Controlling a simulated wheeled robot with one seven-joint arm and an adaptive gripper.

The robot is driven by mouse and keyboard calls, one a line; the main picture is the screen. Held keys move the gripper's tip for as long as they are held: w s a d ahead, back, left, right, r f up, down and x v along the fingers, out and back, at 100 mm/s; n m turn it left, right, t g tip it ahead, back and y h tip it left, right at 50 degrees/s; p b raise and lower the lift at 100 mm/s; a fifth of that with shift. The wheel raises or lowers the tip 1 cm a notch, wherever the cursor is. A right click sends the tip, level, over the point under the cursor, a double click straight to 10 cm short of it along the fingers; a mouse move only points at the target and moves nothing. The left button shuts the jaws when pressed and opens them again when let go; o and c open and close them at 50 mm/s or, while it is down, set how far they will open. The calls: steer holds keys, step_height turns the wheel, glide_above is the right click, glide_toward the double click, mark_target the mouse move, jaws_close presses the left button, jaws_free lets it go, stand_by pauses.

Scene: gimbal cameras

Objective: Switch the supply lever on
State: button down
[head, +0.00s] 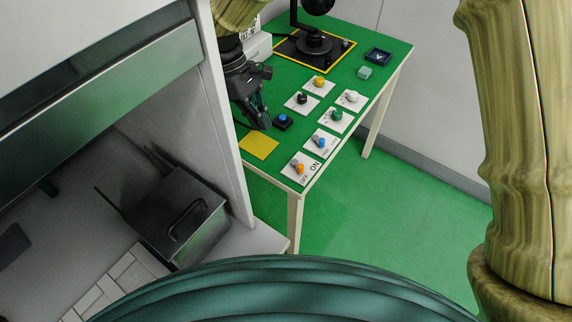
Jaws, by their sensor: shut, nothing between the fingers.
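My gripper (264,122) is at the left side of the green table, pointing down, with its fingers shut and empty. It is just left of a small dark box with a blue top (283,119); I cannot tell whether they touch. White plates with coloured knobs stand on the table. The nearest plate has an orange knob (298,167) and the words OFF and ON; the knob is on the OFF side. Beyond it are plates with a blue knob (322,143) and a green knob (337,114). No supply label is readable, so I cannot tell which is the supply lever.
More plates carry black (303,97), white (353,96) and yellow (319,81) knobs. A yellow square (259,144) lies near the front left. A dark stand (313,43), a teal block (365,73) and a navy tray (378,56) are farther back. A white cabinet wall (225,120) borders the left.

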steer(key=shift+f, duration=0.35)
steer(key=p+x, duration=0.1)
steer(key=x, duration=0.9)
steer(key=shift+d+f, duration=0.1)
steer(key=shift+s+d+p, duration=0.25)
steer(key=shift+s+d, duration=0.25)
steer(key=shift+d, duration=0.3)
steer(key=shift+s+d+p, duration=0.25)
steer(key=shift+s+d, duration=0.25)
steer(key=shift+d, duration=0.35)
